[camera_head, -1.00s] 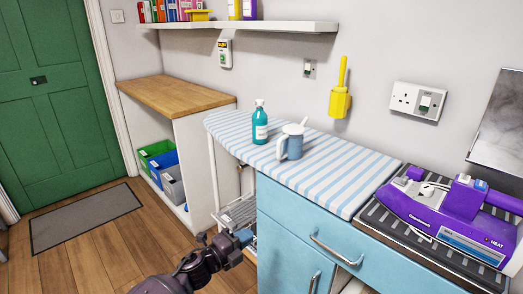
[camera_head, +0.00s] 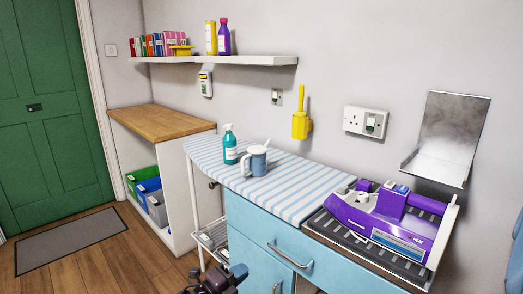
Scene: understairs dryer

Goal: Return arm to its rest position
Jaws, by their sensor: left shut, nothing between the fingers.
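My left gripper (camera_head: 238,272) shows at the bottom edge of the head view, low in front of the blue cabinet (camera_head: 255,262). It is shut with nothing visible in it, and most of its arm is below the picture. My right gripper is not in view. The gripper is apart from the striped ironing surface (camera_head: 290,188) above it.
A purple appliance (camera_head: 378,217) sits on a dark ribbed tray at right. A wire rack (camera_head: 210,236) is beside the cabinet. Floor at left is clear around a grey mat (camera_head: 70,240).

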